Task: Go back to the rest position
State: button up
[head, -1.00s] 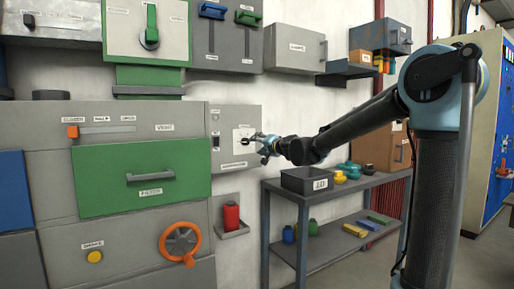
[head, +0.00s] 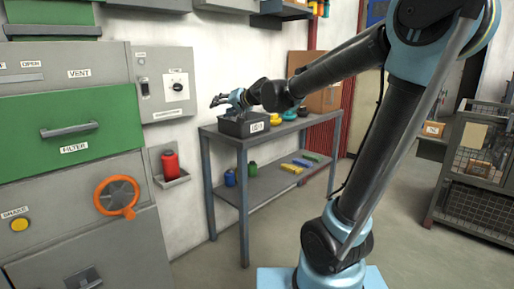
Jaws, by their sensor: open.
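My gripper (head: 219,100) is open and empty in the head view. It is apart from the control panel (head: 160,83) on the wall, to the right of the panel's black knob (head: 177,88). It shows in front of or above the black bin (head: 242,126) on the shelf table; the exact gap to the bin is hard to tell. My arm reaches from the right of the picture across to the left.
The grey shelf table (head: 278,136) carries yellow and green items. A green filter drawer (head: 75,112), an orange handwheel (head: 117,197) and a red canister (head: 170,165) are at left. A wire cage cart (head: 477,170) stands at right. Open floor lies between.

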jog(key=s+d+f+g+h, duration=0.3)
jog(key=s+d+f+h, duration=0.2)
jog(key=s+d+f, duration=0.9)
jog(key=s+d+f+g+h, duration=0.4)
jog(key=s+d+f+h, duration=0.1)
jog(key=s+d+f, duration=0.9)
jog(key=s+d, duration=0.3)
jog(key=d, duration=0.3)
jog(key=shift+s+f+m, duration=0.25)
jog(key=shift+s+m, duration=0.15)
jog(key=shift+d, duration=0.1)
jog(key=shift+w+f, duration=0.2)
jog(key=shift+w, duration=0.3)
